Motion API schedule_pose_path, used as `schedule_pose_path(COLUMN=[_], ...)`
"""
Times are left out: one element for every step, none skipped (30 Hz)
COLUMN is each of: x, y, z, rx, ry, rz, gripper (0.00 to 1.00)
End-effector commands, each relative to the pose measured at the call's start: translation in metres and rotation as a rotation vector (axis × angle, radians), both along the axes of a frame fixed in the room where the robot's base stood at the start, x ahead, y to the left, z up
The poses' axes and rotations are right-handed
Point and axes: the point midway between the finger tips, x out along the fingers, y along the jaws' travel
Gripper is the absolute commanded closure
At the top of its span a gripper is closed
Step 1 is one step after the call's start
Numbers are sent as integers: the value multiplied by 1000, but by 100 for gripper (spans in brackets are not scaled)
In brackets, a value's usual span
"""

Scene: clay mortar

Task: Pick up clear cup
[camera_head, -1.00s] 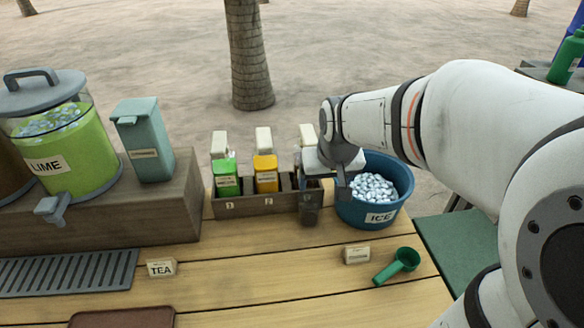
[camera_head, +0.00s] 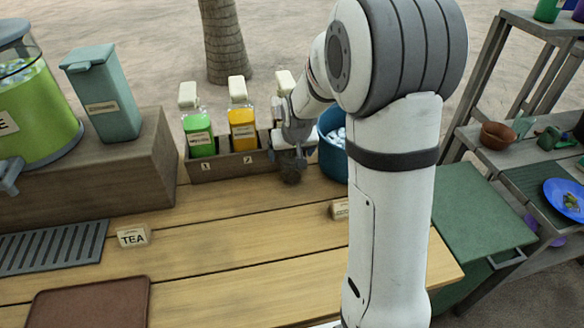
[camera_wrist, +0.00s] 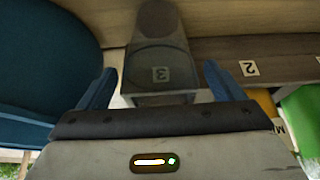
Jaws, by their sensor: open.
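The clear cup (camera_wrist: 160,45) is dark and see-through in the wrist view, with the rack's number 3 showing through it. It sits between the two blue fingers of my gripper (camera_wrist: 162,84), with a visible gap on either side. My gripper is open. In the head view my gripper (camera_head: 289,150) is at the right end of the bottle rack, and only a dim part of the cup (camera_head: 291,175) shows below it. My gripper and arm hide the rest of the cup there.
The wooden rack (camera_head: 225,166) holds a green bottle (camera_head: 199,135) and a yellow bottle (camera_head: 242,130), left of my gripper. The blue ice bucket (camera_head: 333,160) stands close on the right, partly behind my arm. The table's middle (camera_head: 235,225) is clear.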

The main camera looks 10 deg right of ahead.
Motion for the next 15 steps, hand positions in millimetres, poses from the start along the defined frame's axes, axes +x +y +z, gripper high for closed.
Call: schedule_pose_path(x=[2, 4, 6, 7, 8, 9, 9, 9, 9, 10, 9, 9, 9, 9, 9], y=[0, 0, 0, 0, 0, 0, 0, 0, 0, 0, 0, 0, 0, 0, 0], z=[-9, -13, -17, -19, -21, -23, -24, -24, -24, -24, -24, -24, -24, -24, -24], rx=[0, 0, 0, 0, 0, 0, 0, 0, 0, 0, 0, 0, 0, 0, 0], ry=[3, 3, 2, 2, 1, 1, 1, 0, 0, 0, 0, 0, 0, 0, 0], rz=[0, 0, 0, 0, 0, 0, 0, 0, 0, 0, 0, 0, 0, 0, 0], gripper=[12, 12, 12, 12, 12, 12, 12, 12, 12, 12, 12, 12, 12, 14, 17])
